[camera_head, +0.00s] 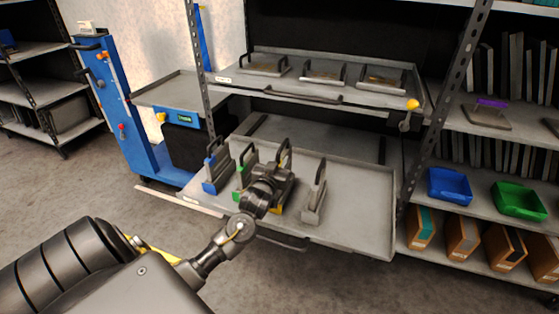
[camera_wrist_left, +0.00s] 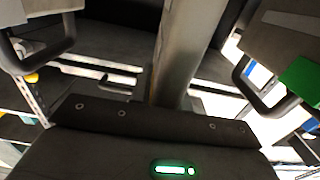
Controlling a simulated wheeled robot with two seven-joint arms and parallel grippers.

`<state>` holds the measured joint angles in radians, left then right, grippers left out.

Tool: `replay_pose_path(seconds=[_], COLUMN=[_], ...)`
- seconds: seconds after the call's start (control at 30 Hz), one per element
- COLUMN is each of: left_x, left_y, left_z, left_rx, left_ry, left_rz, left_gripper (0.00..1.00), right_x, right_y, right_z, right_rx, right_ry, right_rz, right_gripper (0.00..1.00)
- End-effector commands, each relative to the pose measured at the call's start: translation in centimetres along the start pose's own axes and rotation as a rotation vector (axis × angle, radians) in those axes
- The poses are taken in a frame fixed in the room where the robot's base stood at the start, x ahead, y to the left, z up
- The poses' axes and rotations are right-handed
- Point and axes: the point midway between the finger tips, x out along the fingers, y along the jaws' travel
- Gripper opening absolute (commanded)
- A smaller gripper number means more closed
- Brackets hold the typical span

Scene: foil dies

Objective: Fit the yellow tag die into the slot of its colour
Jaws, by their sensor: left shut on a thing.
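The yellow tag die shows in the head view as a yellow edge (camera_head: 277,209) and a dark loop handle, in the row on the pulled-out lower shelf (camera_head: 360,205). My left gripper (camera_head: 282,174) is at this die, shut on its handle; the wrist and fingers hide most of it. Whether the die sits fully down in a slot cannot be told. In the left wrist view a grey bar (camera_wrist_left: 185,50) rises beyond the gripper body. My right gripper is not in view.
A blue die (camera_head: 215,170) and a green-marked die (camera_head: 240,178) stand to the left of my gripper; a grey die (camera_head: 314,195) stands to the right. The upper shelf (camera_head: 390,95) holds several handled plates. Blue (camera_head: 449,185) and green (camera_head: 518,200) bins sit on the right rack. The lower shelf's right part is clear.

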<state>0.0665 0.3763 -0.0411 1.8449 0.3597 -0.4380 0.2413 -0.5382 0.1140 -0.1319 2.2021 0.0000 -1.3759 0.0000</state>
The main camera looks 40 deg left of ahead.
Motion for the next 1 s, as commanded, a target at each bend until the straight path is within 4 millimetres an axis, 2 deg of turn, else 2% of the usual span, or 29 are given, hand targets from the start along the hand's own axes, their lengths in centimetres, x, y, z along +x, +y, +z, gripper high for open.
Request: replay_pose_path(seconds=[0.33, 0.63, 0.97, 1.0], left_x=[0.0, 0.0, 0.0, -0.1], left_y=[-0.3, -0.3, -0.3, -0.2], left_z=[0.9, 4.1, 4.3, 4.8], left_rx=[-0.002, -0.002, -0.002, -0.001], left_ry=[0.009, 0.009, 0.011, 0.001], left_rz=[-0.004, -0.004, -0.003, -0.003], left_gripper=[0.0, 0.0, 0.0, 0.21], right_x=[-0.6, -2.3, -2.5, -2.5], right_y=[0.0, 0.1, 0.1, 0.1], right_z=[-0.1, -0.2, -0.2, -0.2], right_rx=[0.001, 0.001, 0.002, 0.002], right_ry=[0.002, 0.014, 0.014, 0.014], right_rz=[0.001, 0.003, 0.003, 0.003], right_gripper=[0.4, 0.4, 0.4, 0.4])
